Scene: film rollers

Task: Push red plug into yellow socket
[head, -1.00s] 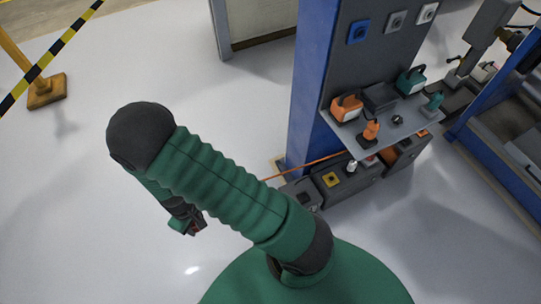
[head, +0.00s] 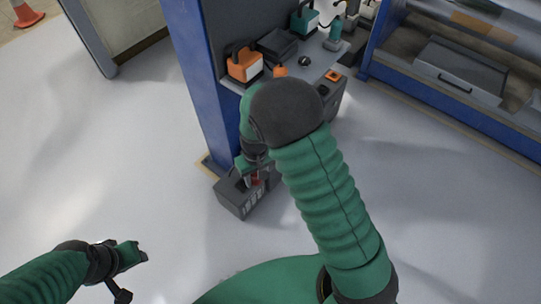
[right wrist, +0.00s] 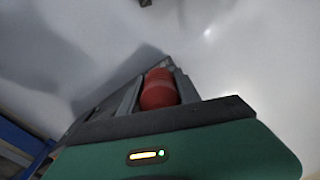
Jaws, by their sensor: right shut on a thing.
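My right gripper (head: 256,180) is shut on a red plug (head: 258,181), beside the column foot and just over a low grey box (head: 236,197). I cannot tell whether the plug touches the box. In the right wrist view the rounded red plug (right wrist: 159,90) sits between the two grey fingers of my right gripper (right wrist: 158,82). The yellow socket does not show now; my right arm covers that part of the boxes. My left gripper (head: 138,255) hangs over bare floor at the lower left, apart from the boxes; its fingers are too small to read.
A blue column (head: 207,85) rises behind the boxes. A grey shelf (head: 318,68) with an orange-and-white device (head: 243,66) and teal devices overhangs them. A blue-framed bench (head: 455,90) stands at right. Floor is clear at left and lower right.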

